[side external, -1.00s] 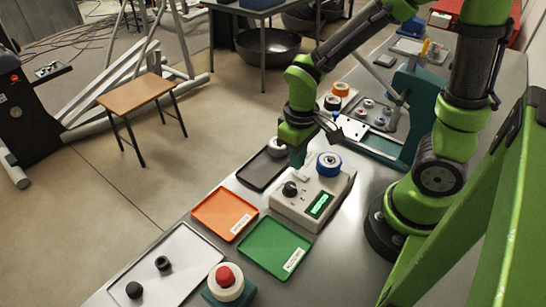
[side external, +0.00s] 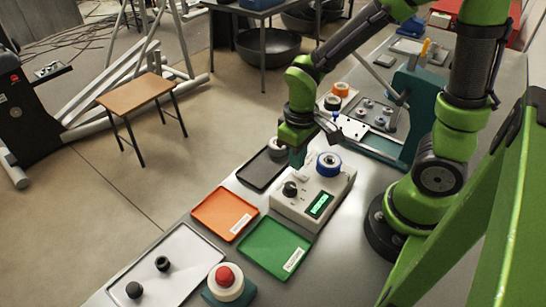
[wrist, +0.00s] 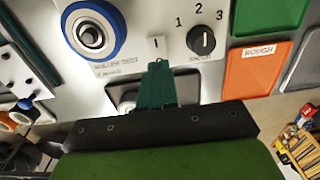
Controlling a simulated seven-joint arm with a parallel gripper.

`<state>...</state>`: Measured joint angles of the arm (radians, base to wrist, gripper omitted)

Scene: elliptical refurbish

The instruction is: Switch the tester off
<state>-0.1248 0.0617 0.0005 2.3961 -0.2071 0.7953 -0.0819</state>
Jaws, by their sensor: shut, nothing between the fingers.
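The tester is a pale box (side external: 283,208) with a lit green screen (side external: 320,205), a black knob (side external: 290,189) and a blue-rimmed roller (side external: 329,163). In the wrist view the knob (wrist: 201,40) shows beside the marks 1, 2 and 3, and the blue-ringed roller (wrist: 92,30) is at upper left. A small white rocker switch (wrist: 156,43) lies between them. My gripper (side external: 297,160) is shut and empty at the tester's far edge. In the wrist view its teal fingertips (wrist: 157,66) are just below the switch; I cannot tell whether they touch it.
An orange tray (side external: 225,213), a green tray (side external: 273,247) and a dark tray (side external: 262,168) lie around the tester. A red button on a teal base (side external: 228,283) stands at the front. A teal fixture (side external: 400,130) stands behind on the right.

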